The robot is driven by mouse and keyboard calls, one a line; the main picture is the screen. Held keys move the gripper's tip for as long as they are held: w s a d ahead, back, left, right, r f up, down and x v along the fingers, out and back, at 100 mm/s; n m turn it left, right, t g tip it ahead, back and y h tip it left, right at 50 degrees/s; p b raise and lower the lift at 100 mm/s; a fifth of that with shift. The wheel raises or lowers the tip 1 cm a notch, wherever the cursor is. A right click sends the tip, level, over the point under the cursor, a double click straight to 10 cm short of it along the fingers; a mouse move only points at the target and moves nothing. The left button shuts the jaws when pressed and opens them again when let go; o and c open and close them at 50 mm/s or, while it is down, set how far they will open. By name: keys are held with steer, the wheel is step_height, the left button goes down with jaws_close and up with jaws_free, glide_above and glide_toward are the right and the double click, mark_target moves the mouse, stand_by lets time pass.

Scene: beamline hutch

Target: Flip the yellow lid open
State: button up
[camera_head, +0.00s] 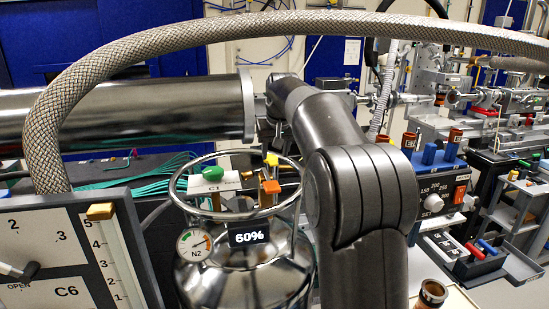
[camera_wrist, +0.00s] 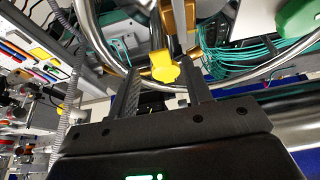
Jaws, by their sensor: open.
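The yellow lid (camera_wrist: 165,68) shows in the wrist view between the two fingers of my gripper (camera_wrist: 160,80), near their tips. In the head view the small yellow lid (camera_head: 271,159) is over the neck of a steel dewar (camera_head: 245,280), inside its ring handle (camera_head: 180,205). My gripper is open, with a finger on each side of the lid. I cannot tell whether either finger touches it. In the head view my arm comes in above the dewar and mostly hides the gripper.
The ring handle curves close around the fingers. A green knob (camera_head: 212,173) and an orange block (camera_head: 270,187) are by the neck. A braided hose (camera_head: 120,58) arches overhead, and a steel pipe (camera_head: 190,105) runs behind. A control box (camera_head: 440,185) stands right.

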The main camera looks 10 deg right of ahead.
mark_target(272, 161)
steer(key=shift+x, duration=1.4)
steer(key=shift+c, duration=0.3)
jaws_close()
